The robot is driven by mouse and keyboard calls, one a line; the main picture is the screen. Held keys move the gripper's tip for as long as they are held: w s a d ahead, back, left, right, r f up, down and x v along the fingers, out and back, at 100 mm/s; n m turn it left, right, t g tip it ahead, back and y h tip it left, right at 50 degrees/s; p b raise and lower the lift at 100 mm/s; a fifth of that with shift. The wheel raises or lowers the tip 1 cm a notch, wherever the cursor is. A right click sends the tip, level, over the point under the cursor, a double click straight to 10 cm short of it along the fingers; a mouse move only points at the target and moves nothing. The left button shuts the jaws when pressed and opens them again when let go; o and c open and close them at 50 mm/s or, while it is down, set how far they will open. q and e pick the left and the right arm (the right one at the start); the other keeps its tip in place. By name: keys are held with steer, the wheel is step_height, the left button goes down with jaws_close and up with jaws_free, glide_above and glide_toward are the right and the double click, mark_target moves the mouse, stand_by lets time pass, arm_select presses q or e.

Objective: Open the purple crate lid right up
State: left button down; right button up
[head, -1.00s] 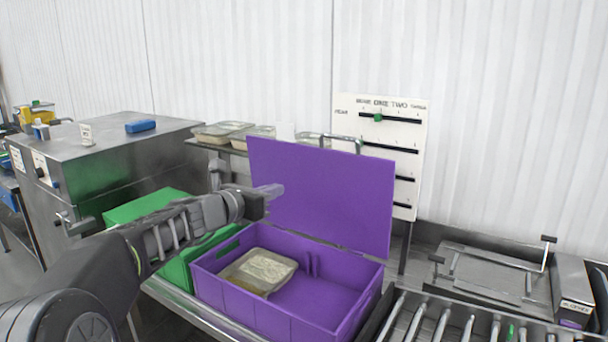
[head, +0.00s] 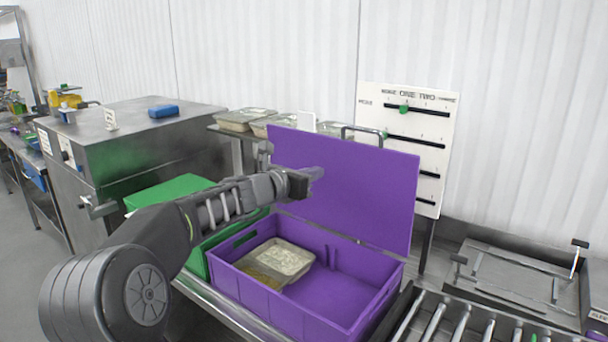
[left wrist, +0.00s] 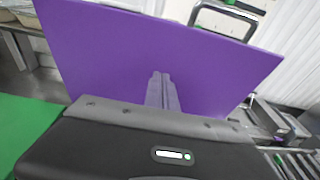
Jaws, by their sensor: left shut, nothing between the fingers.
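The purple crate (head: 262,296) stands on a metal bench with its top open. Its purple lid (head: 355,190) stands upright along the back edge and also fills much of the left wrist view (left wrist: 100,60). A food tray with a clear film (head: 285,258) lies inside the crate on the left. My left gripper (head: 316,173) is in front of the lid's left part, fingers together and empty. In the left wrist view its fingers (left wrist: 161,90) point at the lid's face; I cannot tell whether they touch it. My right gripper is in neither view.
A green crate (head: 180,190) stands left of the purple one, under my left arm. Several filled trays (head: 245,118) sit on a shelf behind. A white slider board (head: 425,150) stands behind the lid. A roller conveyor (head: 450,325) is at the lower right.

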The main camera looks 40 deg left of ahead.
mark_target(332, 165)
arm_select(q)
steer(key=w, duration=0.4)
steer(key=shift+w+f+p, duration=0.2)
steer(key=shift+f+p, duration=0.1)
steer(key=shift+w+r+p, duration=0.15)
steer(key=shift+w+p, duration=0.25)
steer(key=shift+w, duration=0.15)
steer(key=shift+w+p, duration=0.4)
steer(key=shift+w, duration=0.45)
